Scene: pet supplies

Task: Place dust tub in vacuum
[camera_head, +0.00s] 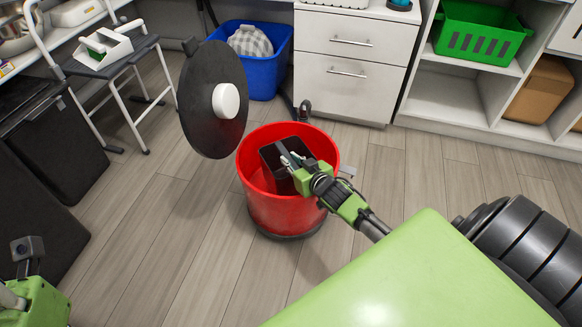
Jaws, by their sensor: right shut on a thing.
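The vacuum (285,215) is a red round canister standing on the floor in the middle of the view, open at the top. Its black round lid (205,108) with a white centre knob is raised at the upper left. My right gripper (291,162) is shut on the dark dust tub (272,158), which is at the canister's mouth, inside the rim as seen from above. The gripper covers part of the tub, and I cannot tell how deep it sits. My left gripper (22,262) is at the lower left edge, mostly cut off.
A blue bin (262,78) and a white drawer cabinet (345,75) stand behind the vacuum. A folding step stool (110,62) is at the upper left, dark bins (60,150) at the left. A green basket (478,35) sits on the right shelf. Wooden floor around the vacuum is clear.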

